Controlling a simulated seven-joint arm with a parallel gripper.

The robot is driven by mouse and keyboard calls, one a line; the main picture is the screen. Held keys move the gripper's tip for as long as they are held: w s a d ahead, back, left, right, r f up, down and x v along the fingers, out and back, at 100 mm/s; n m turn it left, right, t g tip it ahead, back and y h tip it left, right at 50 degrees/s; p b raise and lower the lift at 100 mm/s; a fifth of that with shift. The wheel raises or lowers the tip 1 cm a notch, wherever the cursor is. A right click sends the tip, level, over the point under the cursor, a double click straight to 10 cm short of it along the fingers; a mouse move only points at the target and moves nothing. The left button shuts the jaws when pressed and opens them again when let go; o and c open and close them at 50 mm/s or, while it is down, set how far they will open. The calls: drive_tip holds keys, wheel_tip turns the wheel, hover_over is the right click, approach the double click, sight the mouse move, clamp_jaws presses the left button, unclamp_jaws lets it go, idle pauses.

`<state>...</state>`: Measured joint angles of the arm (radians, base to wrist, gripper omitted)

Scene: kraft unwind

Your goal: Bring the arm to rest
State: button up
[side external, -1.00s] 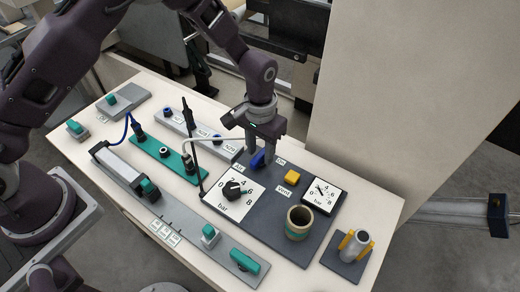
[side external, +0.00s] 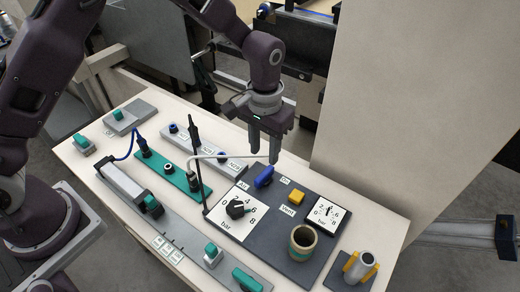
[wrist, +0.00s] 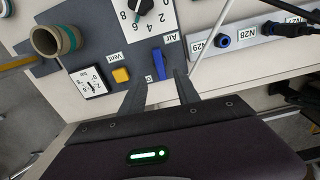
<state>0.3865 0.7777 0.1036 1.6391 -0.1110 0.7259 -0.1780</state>
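My gripper (side external: 264,153) hangs above the back edge of the dark grey panel (side external: 262,243), with its fingers pointing down. Its fingers are apart and empty; the wrist view also shows the open fingertips (wrist: 158,82). A blue lever (side external: 264,176), labelled Air, stands on the panel just below and in front of the fingers, apart from them. In the wrist view the lever (wrist: 159,65) shows beyond the gap between the fingers.
The panel carries a black knob (side external: 236,209) on a bar scale, a yellow button (side external: 296,197), a small gauge (side external: 327,213) and a brown ring-shaped cup (side external: 303,243). A pale bent tube (side external: 230,155) passes close to the fingers. A tall beige wall (side external: 405,100) stands behind right.

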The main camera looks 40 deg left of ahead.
drive_tip(key=s+a+r+t, duration=0.1)
drive_tip(key=s+a+r, duration=0.35)
drive_tip(key=r, duration=0.55)
drive_tip(key=s+a+r+t, duration=0.2)
drive_tip(key=s+a+r, duration=0.3)
drive_tip(key=r, duration=0.5)
drive_tip(key=s+a+r+t, duration=0.1)
drive_tip(key=s+a, duration=0.1)
drive_tip(key=s, duration=0.6)
drive_tip(key=s+a+t, duration=0.1)
drive_tip(key=s+a, duration=0.1)
drive_tip(key=s, duration=0.6)
drive_tip(key=shift+s+a+r+n+t, duration=0.2)
drive_tip(key=shift+r+n+t, duration=0.1)
drive_tip(key=shift+r, duration=0.1)
